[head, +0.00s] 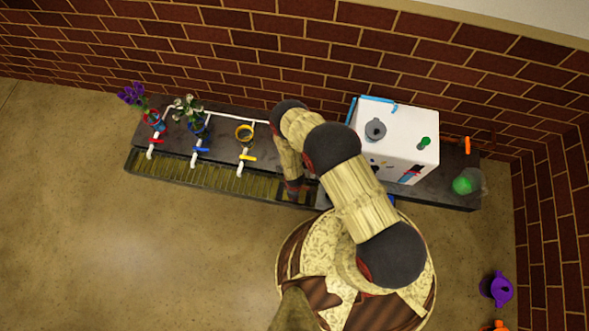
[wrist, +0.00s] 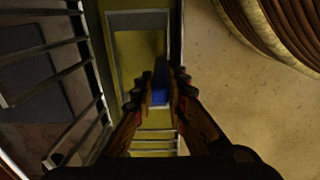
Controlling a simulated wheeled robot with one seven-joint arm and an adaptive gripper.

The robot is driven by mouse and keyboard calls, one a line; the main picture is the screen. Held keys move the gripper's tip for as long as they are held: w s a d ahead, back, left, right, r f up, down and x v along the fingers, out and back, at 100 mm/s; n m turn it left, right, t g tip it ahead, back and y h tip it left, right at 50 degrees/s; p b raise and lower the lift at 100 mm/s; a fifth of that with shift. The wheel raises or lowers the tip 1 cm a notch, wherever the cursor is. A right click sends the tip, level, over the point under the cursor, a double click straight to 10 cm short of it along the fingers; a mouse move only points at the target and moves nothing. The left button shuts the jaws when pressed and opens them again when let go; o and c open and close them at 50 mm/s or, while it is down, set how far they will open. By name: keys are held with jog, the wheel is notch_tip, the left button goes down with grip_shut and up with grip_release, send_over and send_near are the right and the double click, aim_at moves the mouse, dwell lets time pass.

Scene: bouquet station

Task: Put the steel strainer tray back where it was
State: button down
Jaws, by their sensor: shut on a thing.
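My gripper (wrist: 160,78) is shut, with a small blue piece (wrist: 160,97) between its fingers. The piece appears to be the grip of the steel strainer tray (wrist: 140,12), a grey rectangular frame stretching away beyond my fingertips in the wrist view. Yellow shows inside the frame. The tray lies over or in the trough line; I cannot tell whether it touches. In the head view my arm covers most of it, and only a small grey part (head: 322,199) shows at the trough's right end.
The slatted trough (head: 210,182) runs along the counter front. Taps and flower vases (head: 197,128) stand at its left. A white box (head: 398,132) stands right of my arm. In the wrist view, steel bars (wrist: 45,85) lie left of my gripper. Open floor (head: 150,260) lies in front.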

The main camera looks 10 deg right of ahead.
jog(key=shift+f, duration=0.35)
jog(key=c, duration=1.8)
grip_release()
jog(key=shift+f, duration=0.1)
jog(key=shift+c, duration=0.2)
jog(key=shift+o, duration=0.4)
